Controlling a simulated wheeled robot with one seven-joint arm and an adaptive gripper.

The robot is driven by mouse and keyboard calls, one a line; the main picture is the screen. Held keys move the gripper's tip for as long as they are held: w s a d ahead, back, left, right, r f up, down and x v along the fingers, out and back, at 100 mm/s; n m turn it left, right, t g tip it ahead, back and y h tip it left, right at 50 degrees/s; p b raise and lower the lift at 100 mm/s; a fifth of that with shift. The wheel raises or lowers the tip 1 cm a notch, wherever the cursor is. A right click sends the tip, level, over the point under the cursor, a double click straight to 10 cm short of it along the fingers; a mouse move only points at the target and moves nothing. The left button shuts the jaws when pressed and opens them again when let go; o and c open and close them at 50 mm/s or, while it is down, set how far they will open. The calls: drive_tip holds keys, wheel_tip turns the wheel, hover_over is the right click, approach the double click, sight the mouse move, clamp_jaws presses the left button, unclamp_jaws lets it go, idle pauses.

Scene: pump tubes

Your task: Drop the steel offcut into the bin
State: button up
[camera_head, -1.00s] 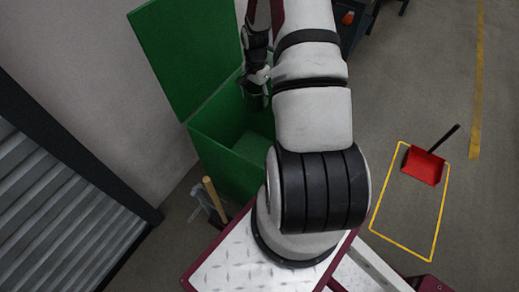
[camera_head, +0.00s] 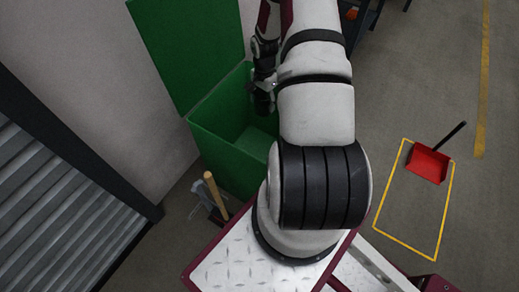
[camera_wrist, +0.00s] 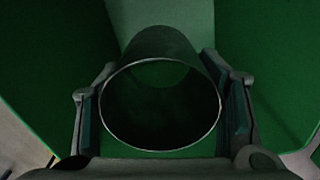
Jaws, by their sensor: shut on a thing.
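The steel offcut (camera_wrist: 163,48) is a short, dark, hollow tube. In the wrist view my gripper (camera_wrist: 162,100) has one finger on each side of it and is shut on it, with the tube's open end facing the camera. The green bin (camera_head: 228,160) stands open in the head view, its lid (camera_head: 190,50) raised against the wall. My gripper (camera_head: 264,98) is over the bin's opening, close to its right side, partly hidden by my arm. Green bin walls (camera_wrist: 50,60) surround the offcut in the wrist view. I cannot tell its exact height above the bin floor.
A wooden-handled tool (camera_head: 214,192) stands in front of the bin. A red dustpan (camera_head: 428,164) lies in a yellow floor outline at right. A grey slatted shutter (camera_head: 60,205) is at left. Open floor lies on the right.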

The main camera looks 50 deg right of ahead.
drive_tip(key=o, duration=1.4)
drive_tip(key=shift+c, duration=0.2)
wheel_tip(320, 180, up, 12)
drive_tip(key=shift+r, duration=0.1)
